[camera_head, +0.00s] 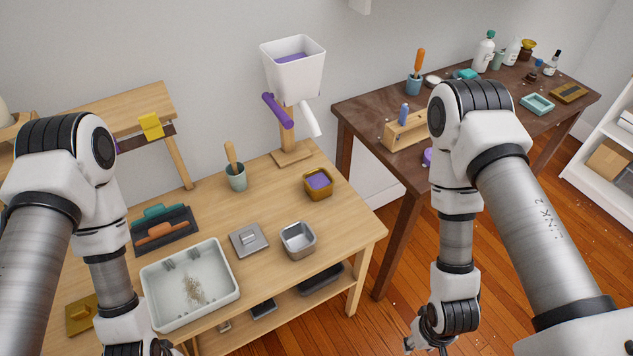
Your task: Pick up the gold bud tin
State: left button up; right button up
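A small square gold tin (318,185) with purple contents stands open on the light wooden table, towards its back right. A flat gold piece that looks like a lid (81,315) lies at the table's left front. My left gripper is hidden or cut off at the bottom edge, below the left wrist and left of the white tray. My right gripper (424,342) is partly in view at the bottom edge, over the floor right of the table. It is well apart from the gold tin, and its finger opening cannot be made out.
An open silver tin (298,241) and a silver lid (249,240) lie in front of the gold tin. A white tray (233,267) holds brown bits. A white hopper (293,75) stands behind. The dark table (365,112) carries bottles and a wooden rack.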

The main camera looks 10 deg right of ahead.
aim_at(318, 183)
jog(key=k+l+z, duration=0.15)
jog(key=l, duration=0.95)
jog(key=l+z, duration=0.15)
jog(key=l, duration=1)
